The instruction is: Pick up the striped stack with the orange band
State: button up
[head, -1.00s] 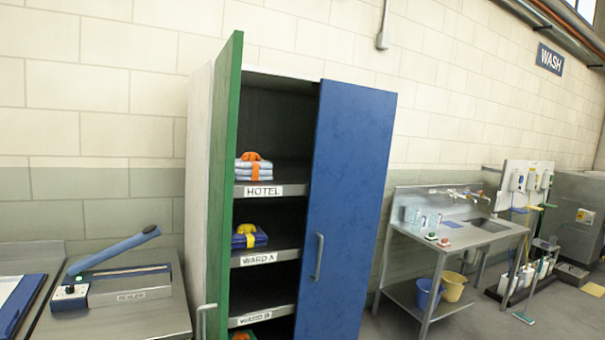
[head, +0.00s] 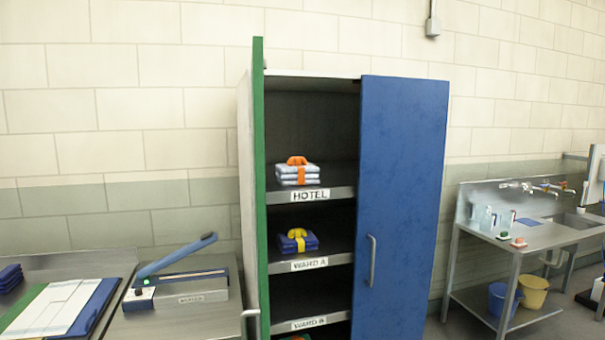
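A stack of folded white and grey-blue striped cloth (head: 286,180) with an orange band and an orange handle-like loop on top (head: 297,160) lies on the shelf labelled HOTEL (head: 337,194) in the tall cabinet. The cabinet's green left door (head: 258,200) stands open, seen nearly edge-on. Its blue right door (head: 402,200) covers the right part of the cabinet. My gripper is not in view.
A blue stack with a yellow band (head: 298,241) lies on the WARD A shelf below. A steel bench with a blue-handled device (head: 178,290) stands left of the cabinet. A steel sink table (head: 530,235) with buckets stands to the right.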

aim_at(297, 171)
jog(key=z, duration=0.05)
jog(key=i, duration=1.05)
jog(key=u, duration=3.05)
jog(key=k, duration=1.75)
jog(key=u, duration=0.05)
